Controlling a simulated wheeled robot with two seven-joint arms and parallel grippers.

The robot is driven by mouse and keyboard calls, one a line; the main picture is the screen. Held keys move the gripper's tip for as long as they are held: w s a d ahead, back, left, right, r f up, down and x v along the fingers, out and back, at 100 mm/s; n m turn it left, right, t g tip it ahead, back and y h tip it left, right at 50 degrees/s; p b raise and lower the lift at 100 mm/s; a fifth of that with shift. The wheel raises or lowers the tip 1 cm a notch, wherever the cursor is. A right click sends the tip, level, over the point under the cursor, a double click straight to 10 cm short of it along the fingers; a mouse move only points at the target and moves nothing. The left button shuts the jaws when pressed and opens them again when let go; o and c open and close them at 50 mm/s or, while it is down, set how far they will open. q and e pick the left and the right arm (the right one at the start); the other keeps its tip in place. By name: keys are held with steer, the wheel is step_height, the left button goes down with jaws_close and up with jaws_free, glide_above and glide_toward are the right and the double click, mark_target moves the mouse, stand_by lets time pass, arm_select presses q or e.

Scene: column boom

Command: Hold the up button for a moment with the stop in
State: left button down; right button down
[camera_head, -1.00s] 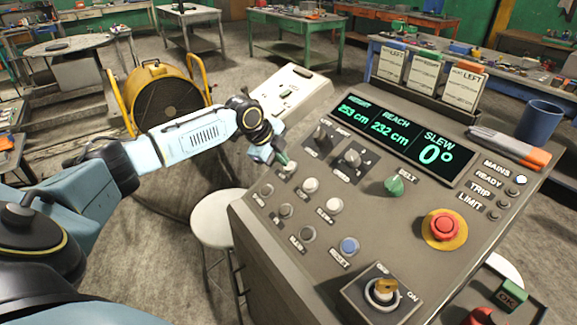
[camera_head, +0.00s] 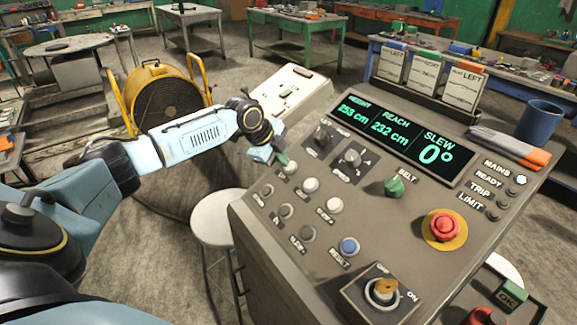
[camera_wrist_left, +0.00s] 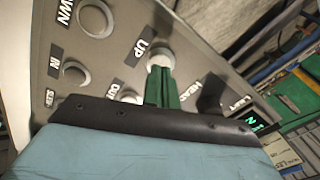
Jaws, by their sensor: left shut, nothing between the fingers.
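The console (camera_head: 285,245) fills the right of the head view. My left gripper (camera_head: 282,160) is shut and empty, its tip at the pale up button (camera_head: 291,167) in the upper left of the button group. In the left wrist view its green fingertips (camera_wrist_left: 162,90) overlap the lower part of the up button (camera_wrist_left: 160,57), beside the UP label. I cannot tell whether they press it. The red stop button (camera_head: 444,226) sits on a yellow collar; I cannot tell whether it is in. The display (camera_head: 403,138) reads height 253 cm, reach 232 cm, slew 0°. My right gripper is out of view.
A key switch (camera_head: 381,291), green belt knob (camera_head: 394,187) and blue reset button (camera_head: 349,246) are on the panel. The mains lamp (camera_head: 521,180) is lit white. A round stool (camera_head: 214,217) stands left of the console.

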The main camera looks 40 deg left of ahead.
arm_select(q)
steer(key=shift+w+d+f, duration=0.1)
steer(key=shift+w+f, duration=0.2)
steer(key=shift+f, duration=0.15)
steer(key=shift+w+f, duration=0.1)
steer(key=shift+f, duration=0.25)
stand_by(1.4)
steer(key=shift+p+v, duration=0.85)
steer(key=shift+p, duration=0.1)
steer(key=shift+d, duration=0.1)
step_height(320, 180, up, 6)
steer(key=p, duration=0.6)
